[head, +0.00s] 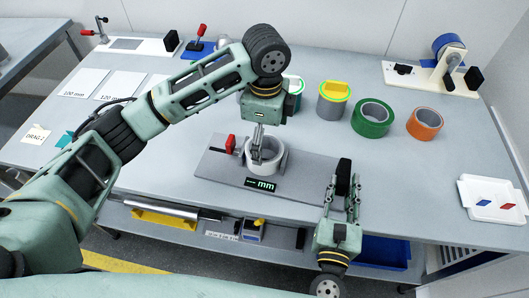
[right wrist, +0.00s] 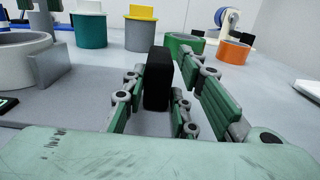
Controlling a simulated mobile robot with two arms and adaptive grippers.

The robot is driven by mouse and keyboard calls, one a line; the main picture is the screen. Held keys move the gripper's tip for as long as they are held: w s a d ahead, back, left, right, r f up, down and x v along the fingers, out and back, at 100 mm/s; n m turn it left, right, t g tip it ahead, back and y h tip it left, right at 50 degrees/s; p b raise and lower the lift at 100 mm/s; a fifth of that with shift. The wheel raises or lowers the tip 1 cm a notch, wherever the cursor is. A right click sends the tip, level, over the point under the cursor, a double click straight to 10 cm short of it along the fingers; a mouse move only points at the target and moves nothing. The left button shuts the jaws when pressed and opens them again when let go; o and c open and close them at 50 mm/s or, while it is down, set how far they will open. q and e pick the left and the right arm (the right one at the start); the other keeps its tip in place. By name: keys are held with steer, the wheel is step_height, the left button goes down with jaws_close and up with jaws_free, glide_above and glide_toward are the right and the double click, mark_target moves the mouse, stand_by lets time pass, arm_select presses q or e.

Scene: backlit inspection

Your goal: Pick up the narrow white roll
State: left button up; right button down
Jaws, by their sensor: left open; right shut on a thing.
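A white roll (head: 281,158) stands on the grey plate of a measuring fixture (head: 215,172), with a red clamp (head: 230,144) to its left and a display reading "mm" in front. It also shows at the left of the right wrist view (right wrist: 22,68). My left gripper (head: 258,147) points down at the roll's left part, its fingers open; I cannot tell whether they touch the wall. My right gripper (head: 343,195) is at the right end of the fixture, shut on a black block (right wrist: 157,80), which shows upright between its fingers.
Behind the fixture stand a grey and yellow roll (head: 334,101), a green roll (head: 372,118) and an orange roll (head: 425,124). A tape dispenser (head: 440,75) is at the back right. A white tray (head: 493,200) lies at the right edge. Free table lies between the tray and fixture.

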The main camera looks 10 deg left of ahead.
mark_target(264, 152)
arm_select(q)
steer(key=shift+a+f, duration=0.2)
steer(key=shift+f, duration=2.7)
arm_select(e)
steer(key=shift+f, duration=0.25)
arm_select(q)
steer(key=c, duration=1.5)
steer(key=shift+o, duration=0.2)
step_height(264, 152, up, 10)
steer(key=shift+r, duration=0.1)
arm_select(e)
steer(key=c, duration=1.8)
jaws_free()
steer(key=o, duration=0.5)
steer(key=shift+r, duration=0.1)
steer(key=shift+c, duration=0.2)
